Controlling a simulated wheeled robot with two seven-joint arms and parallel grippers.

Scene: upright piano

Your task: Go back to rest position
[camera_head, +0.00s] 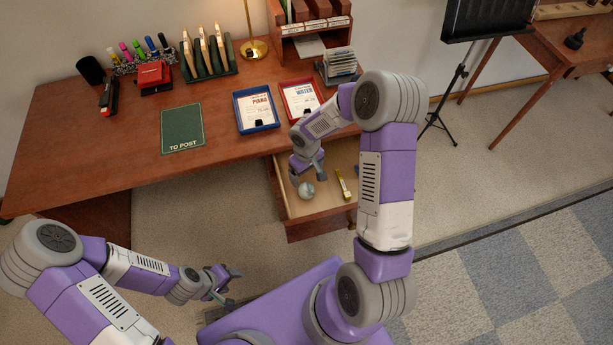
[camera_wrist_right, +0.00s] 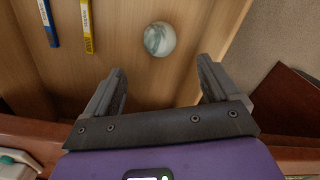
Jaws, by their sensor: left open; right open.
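My right gripper (camera_head: 308,172) is over the open desk drawer (camera_head: 308,226), pointing down into it. In the right wrist view my right gripper (camera_wrist_right: 160,88) has its two fingers spread wide with nothing between them. A glassy ball (camera_head: 306,190) lies in the drawer close to the gripper; the ball also shows in the right wrist view (camera_wrist_right: 159,39), beyond the fingertips and apart from them. My left gripper (camera_head: 228,284) is low at the lower left, away from the desk, open and empty.
A yellow stick-like item (camera_head: 343,184) lies in the drawer, and a blue one (camera_wrist_right: 47,20) shows beside it in the wrist view. The desk (camera_head: 70,135) holds a blue tray (camera_head: 239,112), a red tray (camera_head: 284,93) and a green mat (camera_head: 182,128). Carpet (camera_head: 185,215) lies clear in front.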

